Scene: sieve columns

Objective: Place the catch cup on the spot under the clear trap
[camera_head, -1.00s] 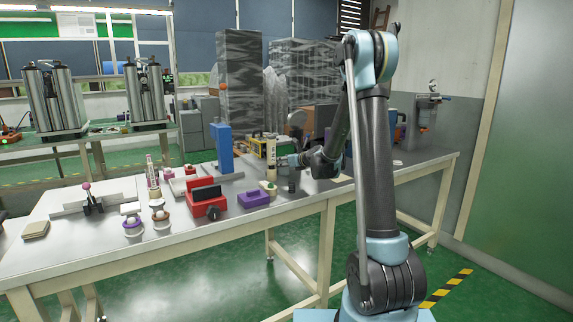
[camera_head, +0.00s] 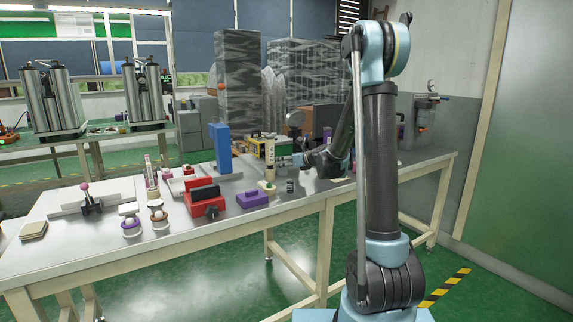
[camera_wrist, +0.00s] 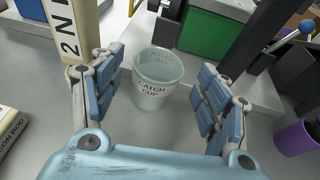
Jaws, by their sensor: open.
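The catch cup (camera_wrist: 153,88), a pale, see-through cup with its name on the side, stands upright and looks empty in the wrist view. My gripper (camera_wrist: 160,70) is open, with one blue-padded finger on each side of the cup. Gaps show between the cup and both fingers, so it is not gripped. In the head view my gripper (camera_head: 291,161) is small over the far part of the bench, and I cannot make out the cup there for certain. I cannot identify the clear trap or the spot under it in either view.
A cream column (camera_wrist: 73,30) with lettering stands close to the left finger. Behind the cup are a pale plate (camera_wrist: 258,92), a green block (camera_wrist: 208,33) and dark posts. A purple cup (camera_wrist: 297,137) stands at right. A red block (camera_head: 206,205) sits on the nearer bench.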

